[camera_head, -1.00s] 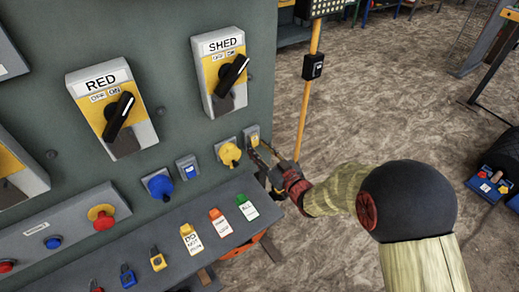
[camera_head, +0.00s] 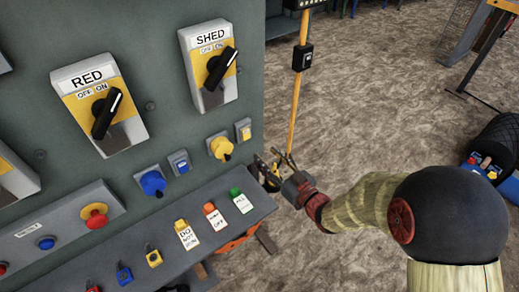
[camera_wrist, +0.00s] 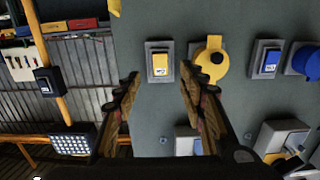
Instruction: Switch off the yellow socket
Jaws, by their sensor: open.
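The yellow socket (camera_head: 220,147) is a round yellow outlet on a grey plate, on the grey-green panel below the SHED switch box. Close to its right in the head view is a small rocker switch with a yellow face (camera_head: 243,129). My gripper (camera_head: 268,163) is open and empty, to the lower right of this rocker, by the panel's right edge. In the wrist view my gripper's fingers (camera_wrist: 160,77) flank the yellow rocker (camera_wrist: 160,64), with the yellow socket (camera_wrist: 211,62) just right of it. I see no contact with the rocker. Its pressed side is unclear.
A blue socket (camera_head: 152,183) and blue rocker (camera_head: 179,163) sit left of the yellow socket. The RED (camera_head: 98,102) and SHED (camera_head: 209,64) boxes have black knobs. A sloped ledge (camera_head: 150,250) with tags juts below. A yellow post (camera_head: 298,105) stands right.

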